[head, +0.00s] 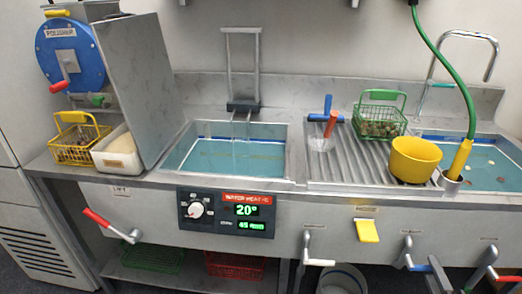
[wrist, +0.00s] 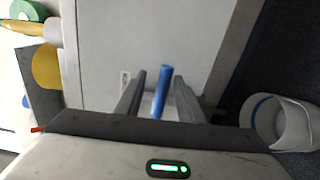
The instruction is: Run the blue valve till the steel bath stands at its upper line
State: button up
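The steel bath (head: 290,160) holds clear bluish water. A dark blue line runs along its back wall near the rim, and a fainter yellowish line shows lower. Its spout (head: 243,106) stands at the back; I cannot tell whether water runs from it. The blue valve handle (head: 419,268) sticks out from the lever valve at the front panel, right of centre. My gripper (head: 440,280) is beside it, partly cut off by the lower edge. In the wrist view, the blue handle (wrist: 161,92) lies between my two fingers (wrist: 158,97), with gaps on both sides. The gripper is open.
Other lever valves (head: 308,248) stand along the front panel, near a yellow flap (head: 366,231). A bucket (head: 342,280) is below; it also shows in the wrist view (wrist: 304,128). The heater panel (head: 225,212) reads 20°. A yellow bowl (head: 415,160) stands on the ribbed drainer.

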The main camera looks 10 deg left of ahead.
jog(key=shift+o, duration=1)
jog(key=shift+f, duration=0.1)
jog(key=s+p, duration=0.1)
jog(key=s, duration=0.8)
jog(key=shift+d+p, duration=0.35)
